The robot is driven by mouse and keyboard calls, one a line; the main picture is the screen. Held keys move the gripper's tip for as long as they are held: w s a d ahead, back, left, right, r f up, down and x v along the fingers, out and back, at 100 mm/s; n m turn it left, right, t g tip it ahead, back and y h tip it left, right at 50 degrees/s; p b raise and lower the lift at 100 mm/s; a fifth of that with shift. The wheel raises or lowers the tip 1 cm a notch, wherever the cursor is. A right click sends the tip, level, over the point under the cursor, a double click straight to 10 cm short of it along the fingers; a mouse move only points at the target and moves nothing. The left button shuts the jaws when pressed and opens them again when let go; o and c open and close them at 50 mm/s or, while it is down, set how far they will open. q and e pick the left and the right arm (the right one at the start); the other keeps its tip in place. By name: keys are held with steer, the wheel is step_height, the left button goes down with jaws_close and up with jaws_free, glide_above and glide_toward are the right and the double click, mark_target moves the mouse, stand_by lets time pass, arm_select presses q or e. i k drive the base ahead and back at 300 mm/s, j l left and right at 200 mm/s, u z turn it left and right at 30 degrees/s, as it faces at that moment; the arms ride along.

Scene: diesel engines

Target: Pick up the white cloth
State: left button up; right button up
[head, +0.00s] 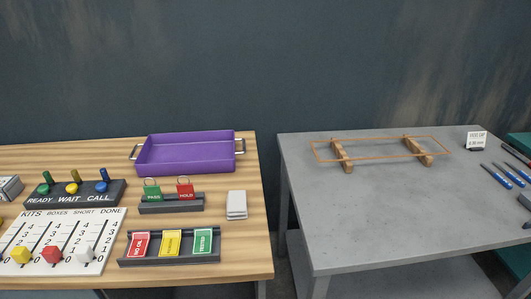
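The white cloth (236,204) appears as a small folded white stack lying flat on the wooden table, near its right edge. It sits right of the black holder with the green and red tags, and below the purple tray. Nothing touches it and it is fully visible. Neither of my grippers shows in the head view.
The wooden table (262,235) holds a purple tray (188,168), a tag holder (172,206), a card rack (170,257), a knob board (76,199) and a kits board (110,218). A gap separates it from the grey table (375,220), which bears a copper wire frame (380,138) and blue-handled tools (508,172).

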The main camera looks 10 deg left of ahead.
mark_target(237, 200)
steer(key=k+j+z, duration=0.15)
steer(key=j+z, duration=0.2)
steer(key=k+j+z, duration=0.2)
steer(key=j+z, duration=0.2)
steer(key=k+j+z, duration=0.35)
steer(key=i+l, duration=0.1)
